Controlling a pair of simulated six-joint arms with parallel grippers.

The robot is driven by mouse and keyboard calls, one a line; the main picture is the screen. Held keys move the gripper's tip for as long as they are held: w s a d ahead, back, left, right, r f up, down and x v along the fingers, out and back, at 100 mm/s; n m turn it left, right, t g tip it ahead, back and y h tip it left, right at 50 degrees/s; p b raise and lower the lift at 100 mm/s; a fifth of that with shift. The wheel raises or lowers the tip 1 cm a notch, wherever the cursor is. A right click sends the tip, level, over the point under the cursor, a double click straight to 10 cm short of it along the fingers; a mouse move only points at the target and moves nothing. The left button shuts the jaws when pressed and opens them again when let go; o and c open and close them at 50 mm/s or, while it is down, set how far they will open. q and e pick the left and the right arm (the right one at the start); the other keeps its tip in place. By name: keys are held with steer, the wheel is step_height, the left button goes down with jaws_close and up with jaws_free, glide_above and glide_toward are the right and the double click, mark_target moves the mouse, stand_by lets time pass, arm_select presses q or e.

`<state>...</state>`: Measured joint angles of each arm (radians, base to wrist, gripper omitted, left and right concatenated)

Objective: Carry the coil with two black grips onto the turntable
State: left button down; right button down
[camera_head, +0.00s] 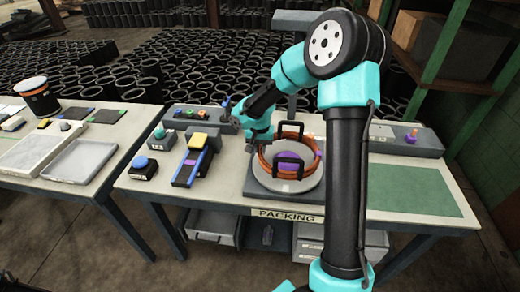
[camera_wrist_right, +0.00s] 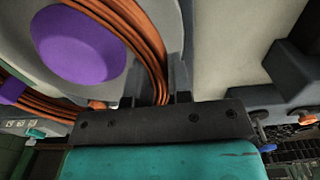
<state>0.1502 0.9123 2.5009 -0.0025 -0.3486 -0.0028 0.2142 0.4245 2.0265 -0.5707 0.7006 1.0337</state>
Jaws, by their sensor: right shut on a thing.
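The orange coil (camera_head: 316,163) with two black grips, a back grip (camera_head: 290,124) and a front grip (camera_head: 291,187), is at the round pale turntable (camera_head: 300,187), around its purple hub (camera_head: 288,158). I cannot tell whether it rests fully on the plate. My right gripper (camera_head: 262,142) is at the coil's back left edge. In the right wrist view the coil (camera_wrist_right: 140,28) runs between the fingers of my right gripper (camera_wrist_right: 154,100), which is shut on it, beside the purple hub (camera_wrist_right: 80,45). My left gripper is not in view.
The green mat (camera_head: 415,190) at right is clear. A second table (camera_head: 60,195) is at left.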

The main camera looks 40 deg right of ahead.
steer(key=shift+f, duration=1.55)
steer(key=shift+f, duration=0.1)
steer(key=c, duration=1)
jaws_free()
steer(key=shift+s+a+f, duration=0.1)
steer(key=shift+c, duration=0.2)
step_height(320, 180, up, 12)
steer(key=shift+r, duration=0.15)
steer(key=shift+a, duration=0.1)
